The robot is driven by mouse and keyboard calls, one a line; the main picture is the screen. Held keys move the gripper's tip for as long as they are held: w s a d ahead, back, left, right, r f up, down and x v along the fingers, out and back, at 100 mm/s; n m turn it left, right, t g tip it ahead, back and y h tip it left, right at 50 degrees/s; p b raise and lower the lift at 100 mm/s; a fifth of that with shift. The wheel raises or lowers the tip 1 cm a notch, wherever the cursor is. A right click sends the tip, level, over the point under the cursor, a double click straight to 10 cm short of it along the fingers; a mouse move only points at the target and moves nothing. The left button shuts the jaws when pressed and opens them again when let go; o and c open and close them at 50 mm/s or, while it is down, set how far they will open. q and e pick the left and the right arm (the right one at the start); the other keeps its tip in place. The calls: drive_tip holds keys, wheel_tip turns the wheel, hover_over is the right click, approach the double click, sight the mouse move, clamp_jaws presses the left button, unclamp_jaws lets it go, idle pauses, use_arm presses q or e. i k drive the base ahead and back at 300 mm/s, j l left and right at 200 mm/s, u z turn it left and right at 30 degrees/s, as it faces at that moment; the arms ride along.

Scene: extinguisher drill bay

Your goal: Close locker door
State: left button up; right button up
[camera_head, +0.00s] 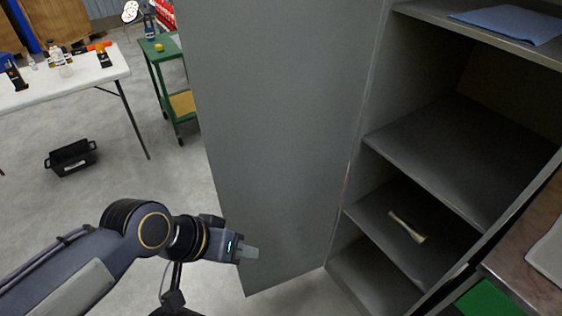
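The grey locker (412,150) stands open on the right, its shelves in full view. Its tall grey door (275,140) is swung out to the left of the opening, hinged along the locker's near-left edge. My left gripper (250,253) is at the lower part of the door, in front of its face near the free edge. I cannot tell whether the fingertips touch it. The fingers show as one small grey block, so their opening cannot be judged. My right gripper is out of view.
A blue folded cloth (512,22) lies on the upper shelf and a pale handle-like item (407,226) on a lower one. A brown-topped surface (535,240) is at right. A white table (65,75), green cart (168,80) and black crate (71,157) stand left; floor between is clear.

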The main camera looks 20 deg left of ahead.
sight(279, 87)
drive_tip(key=k+j+z, duration=0.2)
drive_tip(key=j, duration=0.25)
drive_tip(key=j+z, duration=0.25)
drive_tip(key=j, duration=0.2)
drive_tip(key=k+j+z, duration=0.2)
drive_tip(key=j, duration=0.2)
drive_tip(key=k+j+z, duration=0.2)
drive_tip(key=j, duration=0.2)
drive_tip(key=i+j+z, duration=0.15)
drive_tip(key=j+z, duration=0.25)
drive_tip(key=j, duration=0.4)
drive_tip(key=j+z, duration=0.4)
drive_tip(key=j, duration=0.4)
drive_tip(key=j+z, duration=0.4)
drive_tip(key=j, duration=0.45)
drive_tip(key=k+j, duration=0.25)
drive_tip(key=k, duration=0.15)
drive_tip(key=k+j+u, duration=0.1)
drive_tip(key=u, duration=0.2)
